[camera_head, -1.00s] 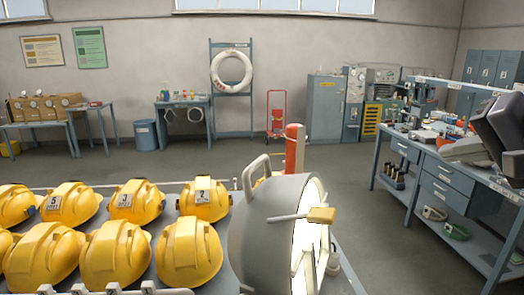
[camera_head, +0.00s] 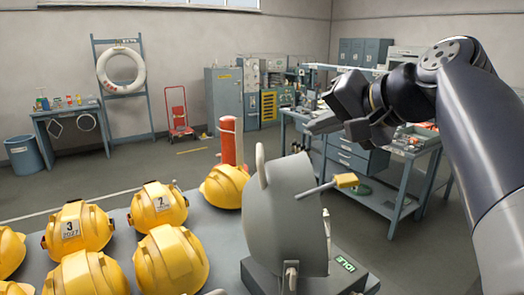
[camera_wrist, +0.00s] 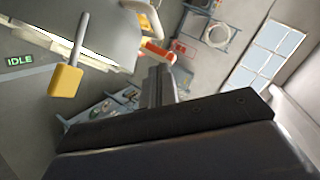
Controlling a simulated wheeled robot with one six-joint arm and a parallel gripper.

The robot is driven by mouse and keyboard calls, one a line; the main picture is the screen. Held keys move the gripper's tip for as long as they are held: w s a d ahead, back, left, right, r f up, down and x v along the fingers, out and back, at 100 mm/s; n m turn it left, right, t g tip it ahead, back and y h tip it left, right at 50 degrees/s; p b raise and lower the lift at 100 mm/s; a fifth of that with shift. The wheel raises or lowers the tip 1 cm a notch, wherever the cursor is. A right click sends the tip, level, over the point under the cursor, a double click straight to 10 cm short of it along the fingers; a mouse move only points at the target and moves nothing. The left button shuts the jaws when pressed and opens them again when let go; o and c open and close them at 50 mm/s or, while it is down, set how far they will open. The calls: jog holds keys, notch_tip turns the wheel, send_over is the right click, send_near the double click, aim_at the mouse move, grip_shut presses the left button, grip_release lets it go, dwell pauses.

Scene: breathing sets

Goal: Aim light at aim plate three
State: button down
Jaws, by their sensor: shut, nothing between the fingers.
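The light is a large grey drum-shaped lamp (camera_head: 285,205) with a loop handle on top, mounted on the bench in the middle of the head view. A rod with a yellow grip (camera_head: 346,181) sticks out from its side toward the right. A green IDLE label (camera_head: 345,264) shows on its base. In the wrist view, the yellow grip (camera_wrist: 66,80) and IDLE label (camera_wrist: 19,61) are at the left. My gripper (camera_head: 318,125) is shut and empty, above and apart from the yellow grip. The fingers (camera_wrist: 160,85) show in the wrist view.
Yellow helmets (camera_head: 172,257) crowd the bench left of the lamp, with a red-orange cylinder (camera_head: 230,141) behind. A workbench (camera_head: 375,165) stands behind my arm at the right. Open floor lies between the benches and the back wall.

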aim_at(262, 153)
jog(key=p+x, duration=0.1)
jog(key=x, duration=0.2)
jog(key=s+p+x, duration=0.1)
jog(key=x, duration=0.3)
jog(key=a+f+x, duration=0.1)
jog(key=x, duration=0.3)
jog(key=shift+s+p, duration=0.2)
jog(key=shift+p, duration=0.2)
jog(key=shift+a+f, duration=0.45)
jog(key=shift+f, duration=0.1)
